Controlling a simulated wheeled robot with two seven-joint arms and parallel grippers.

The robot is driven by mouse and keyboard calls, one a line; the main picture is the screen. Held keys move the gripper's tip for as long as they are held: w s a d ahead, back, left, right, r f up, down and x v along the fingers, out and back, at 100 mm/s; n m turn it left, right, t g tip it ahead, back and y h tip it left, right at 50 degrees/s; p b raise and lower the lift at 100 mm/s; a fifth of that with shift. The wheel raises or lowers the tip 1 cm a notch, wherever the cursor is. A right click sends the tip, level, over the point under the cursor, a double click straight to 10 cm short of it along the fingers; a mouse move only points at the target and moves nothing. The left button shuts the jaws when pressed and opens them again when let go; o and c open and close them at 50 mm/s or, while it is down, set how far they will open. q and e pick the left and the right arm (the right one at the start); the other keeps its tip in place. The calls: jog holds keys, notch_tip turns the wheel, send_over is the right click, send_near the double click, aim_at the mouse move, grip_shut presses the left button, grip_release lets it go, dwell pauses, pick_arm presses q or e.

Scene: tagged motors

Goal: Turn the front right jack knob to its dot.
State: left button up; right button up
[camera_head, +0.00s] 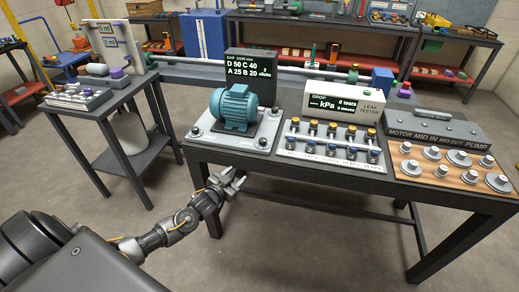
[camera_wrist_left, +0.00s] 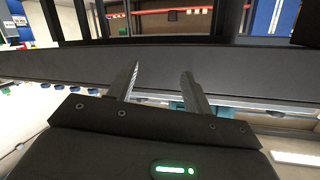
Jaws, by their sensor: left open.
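A teal motor (camera_head: 235,107) stands on a pale base plate (camera_head: 225,140) at the left end of the workbench. Small round jack knobs sit at the plate's corners. The front right jack knob (camera_head: 262,142) is at the plate's near right corner; its dot is too small to make out. My left gripper (camera_head: 232,180) is open and empty, in front of the bench edge, below and left of that knob and apart from it. In the left wrist view its two fingers (camera_wrist_left: 161,73) are spread before a long dark edge. My right gripper is not in view.
Behind the motor a dark display (camera_head: 252,75) shows gap numbers. A leak tester (camera_head: 343,103) and a panel of several knobs (camera_head: 331,148) stand to the right. Farther right is a wooden tray (camera_head: 446,182) with metal parts. A side table (camera_head: 117,98) stands left, with open floor between.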

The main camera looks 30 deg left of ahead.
aim_at(261, 143)
pick_arm(q)
jog(key=d+r+n+t+h, duration=0.15)
jog(key=d+r, duration=0.25)
jog(key=r, duration=0.6)
jog(key=shift+n+t, duration=0.35)
jog(key=shift+t, duration=0.1)
jog(key=w, duration=0.3)
jog(key=w+p, duration=0.1)
jog(key=w, duration=0.7)
jog(key=shift+w+d+f, duration=0.2)
jog(key=shift+d, duration=0.15)
jog(key=c, duration=1)
jog(key=shift+o, duration=0.2)
jog(key=shift+y, duration=0.25)
